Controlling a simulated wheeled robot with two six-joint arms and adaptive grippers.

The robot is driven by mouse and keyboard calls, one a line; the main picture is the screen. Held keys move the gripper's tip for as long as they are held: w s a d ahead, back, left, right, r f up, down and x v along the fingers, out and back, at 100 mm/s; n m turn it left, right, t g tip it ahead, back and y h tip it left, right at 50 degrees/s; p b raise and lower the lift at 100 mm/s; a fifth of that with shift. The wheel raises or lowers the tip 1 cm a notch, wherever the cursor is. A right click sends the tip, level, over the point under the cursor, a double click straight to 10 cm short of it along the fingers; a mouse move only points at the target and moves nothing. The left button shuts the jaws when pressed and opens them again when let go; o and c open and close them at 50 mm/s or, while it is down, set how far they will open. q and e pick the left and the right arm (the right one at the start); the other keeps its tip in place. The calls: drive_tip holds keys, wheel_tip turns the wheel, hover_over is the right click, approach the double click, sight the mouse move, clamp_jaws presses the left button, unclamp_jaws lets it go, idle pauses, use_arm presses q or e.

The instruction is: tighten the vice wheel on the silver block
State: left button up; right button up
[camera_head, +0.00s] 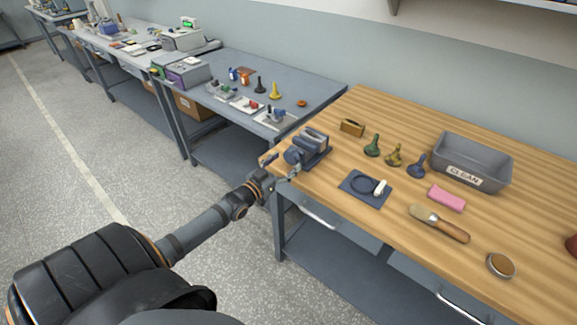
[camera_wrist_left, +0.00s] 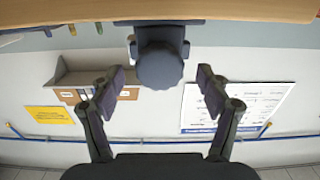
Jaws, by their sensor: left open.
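A dark blue-grey vice (camera_head: 308,150) stands at the left corner of the wooden bench. Its round wheel (camera_head: 292,157) faces out past the bench edge, and in the left wrist view the wheel (camera_wrist_left: 160,69) is centred. I cannot clearly make out the silver block from the vice's grey jaws. My left gripper (camera_head: 279,172) is at the bench corner, close to the wheel. In the left wrist view my left gripper (camera_wrist_left: 161,77) is open, one finger on each side of the wheel, with gaps on both sides. My right gripper is out of view.
A grey bench (camera_head: 300,75) stands behind left.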

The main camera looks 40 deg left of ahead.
use_arm(q)
drive_tip(key=shift+w+f+b, duration=0.25)
drive_tip(key=shift+w+b, duration=0.05)
drive_tip(key=shift+w, duration=0.35)
drive_tip(key=shift+w+d+r, duration=0.1)
drive_tip(key=shift+w+r, duration=0.2)
drive_tip(key=shift+w, duration=0.05)
drive_tip(key=c, duration=1.2)
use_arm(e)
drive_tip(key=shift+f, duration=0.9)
use_arm(q)
drive_tip(key=shift+m, duration=0.3)
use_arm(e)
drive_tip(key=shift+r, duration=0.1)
use_arm(q)
drive_tip(key=m+p, duration=0.2)
drive_tip(key=m, duration=0.2)
drive_tip(key=shift+r, duration=0.1)
drive_tip(key=shift+o, duration=0.2)
drive_tip(key=shift+m+p, duration=0.55)
drive_tip(key=shift+m, duration=0.45)
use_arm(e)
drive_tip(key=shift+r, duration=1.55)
